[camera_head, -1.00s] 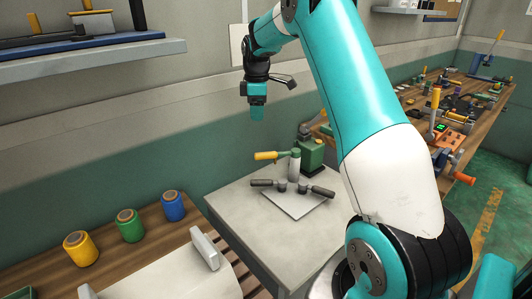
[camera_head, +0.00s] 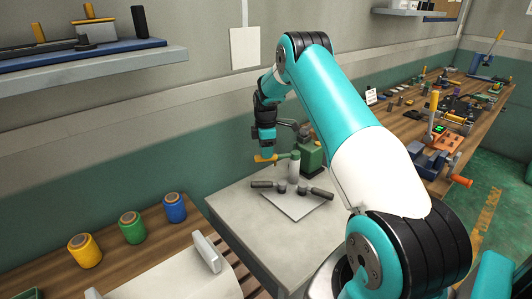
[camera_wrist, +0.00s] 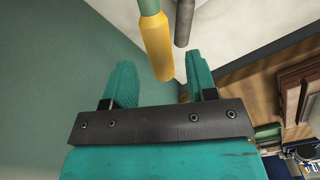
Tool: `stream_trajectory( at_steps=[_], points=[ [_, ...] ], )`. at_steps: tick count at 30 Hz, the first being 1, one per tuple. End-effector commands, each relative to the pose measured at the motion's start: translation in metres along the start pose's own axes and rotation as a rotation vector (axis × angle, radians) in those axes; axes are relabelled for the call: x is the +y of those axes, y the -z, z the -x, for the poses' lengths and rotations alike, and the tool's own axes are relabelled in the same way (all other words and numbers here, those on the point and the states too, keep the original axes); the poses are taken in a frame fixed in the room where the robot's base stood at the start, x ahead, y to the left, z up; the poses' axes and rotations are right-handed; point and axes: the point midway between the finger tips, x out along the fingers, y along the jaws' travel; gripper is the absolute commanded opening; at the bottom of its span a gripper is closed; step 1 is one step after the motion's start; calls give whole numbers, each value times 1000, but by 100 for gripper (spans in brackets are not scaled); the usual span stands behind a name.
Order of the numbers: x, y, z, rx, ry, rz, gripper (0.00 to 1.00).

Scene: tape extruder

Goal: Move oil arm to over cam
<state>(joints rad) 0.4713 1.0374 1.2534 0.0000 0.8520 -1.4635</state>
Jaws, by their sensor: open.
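The oil arm shows in the head view as a yellow handle (camera_head: 264,158) on a green bar leading right to a pale post (camera_head: 294,166). In the wrist view the yellow handle (camera_wrist: 158,46) enters from the top, its end between my open fingers. My gripper (camera_head: 267,153) points down at the handle in the head view; it also shows in the wrist view (camera_wrist: 159,72). Whether a finger touches the handle I cannot tell. Dark-handled parts with round knobs (camera_head: 291,188) lie on a pale plate (camera_head: 297,206); which part is the cam is unclear.
A green can-like unit (camera_head: 311,157) stands close to the right of the post on the grey table (camera_head: 232,205). Yellow, green and blue spools (camera_head: 174,207) stand on a wooden bench at left. A cluttered workbench (camera_head: 455,140) is at right. The grey table's front is clear.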

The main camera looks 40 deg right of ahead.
Motion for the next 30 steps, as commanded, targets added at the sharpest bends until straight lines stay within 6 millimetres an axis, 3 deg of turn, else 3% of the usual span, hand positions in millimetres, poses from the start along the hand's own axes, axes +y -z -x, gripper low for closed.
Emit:
stream_trajectory(
  at_steps=[6, 16, 17, 21, 24, 30],
  points=[
    [0, 0, -23, 0, -1, 0, 52],
    [0, 0, -28, 0, -2, 0, 52],
    [0, 0, -28, 0, -2, 0, 50],
    [0, 0, -28, 0, -1, 0, 18],
    [0, 0, -28, 0, -1, 0, 0],
    [-1, 4, -28, 0, -1, 11, 0]
  ],
)
